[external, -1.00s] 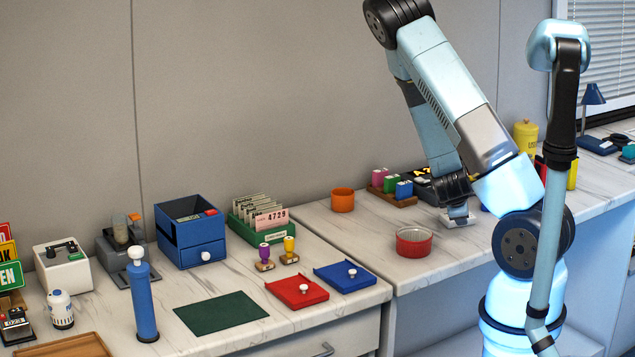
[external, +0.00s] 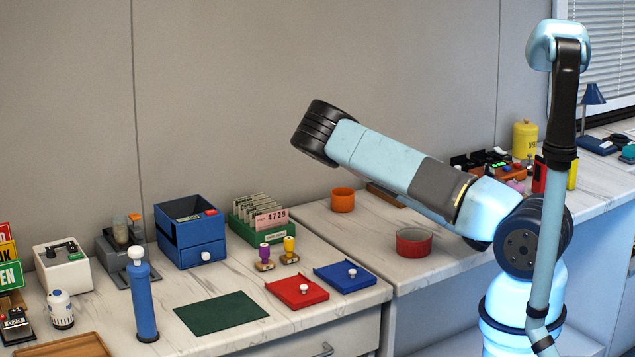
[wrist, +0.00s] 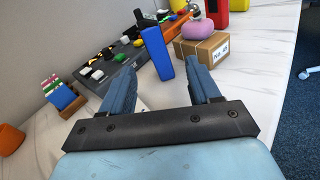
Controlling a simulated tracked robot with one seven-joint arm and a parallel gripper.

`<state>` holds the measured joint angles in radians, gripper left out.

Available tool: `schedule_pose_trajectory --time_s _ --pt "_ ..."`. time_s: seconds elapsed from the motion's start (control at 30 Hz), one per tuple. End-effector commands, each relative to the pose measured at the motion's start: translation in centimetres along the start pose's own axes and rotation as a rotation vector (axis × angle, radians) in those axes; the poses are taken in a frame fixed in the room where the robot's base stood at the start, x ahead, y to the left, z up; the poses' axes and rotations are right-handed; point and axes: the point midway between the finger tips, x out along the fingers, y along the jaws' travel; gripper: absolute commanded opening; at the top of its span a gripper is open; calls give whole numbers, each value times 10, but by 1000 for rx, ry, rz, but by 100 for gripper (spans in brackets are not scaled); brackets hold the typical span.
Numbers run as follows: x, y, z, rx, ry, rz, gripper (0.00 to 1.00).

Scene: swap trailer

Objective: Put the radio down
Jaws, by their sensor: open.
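A plain blue upright block (wrist: 157,53), which looks like the radio, stands on the white marble counter in the wrist view. I cannot make out any dial or aerial on it. My gripper (wrist: 161,84) is open, with one finger on each side of the block's lower end; the block appears just beyond the fingertips and no contact shows. In the external view my arm hides the gripper and the blue block.
A dark tray of small parts (wrist: 112,65) lies left of the block. A cardboard box (wrist: 203,50) with a pink item on it stands close on the right. A red upright object (external: 540,174) is behind. A red round tin (external: 413,243) sits near the counter edge.

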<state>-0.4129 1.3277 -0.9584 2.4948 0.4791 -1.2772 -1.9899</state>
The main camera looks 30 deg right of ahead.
Motion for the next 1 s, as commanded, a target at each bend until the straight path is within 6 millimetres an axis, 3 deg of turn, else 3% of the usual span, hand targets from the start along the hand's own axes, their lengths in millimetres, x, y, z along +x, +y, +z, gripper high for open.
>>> schedule_pose_trajectory --time_s 0.13,0.33,0.7,1.0 --pt "0 2 4 -112 -39 50 62" --pt "8 4 6 -149 -56 69 62" --pt "68 8 9 -147 -54 67 62" --pt "89 9 10 -147 -53 67 62"
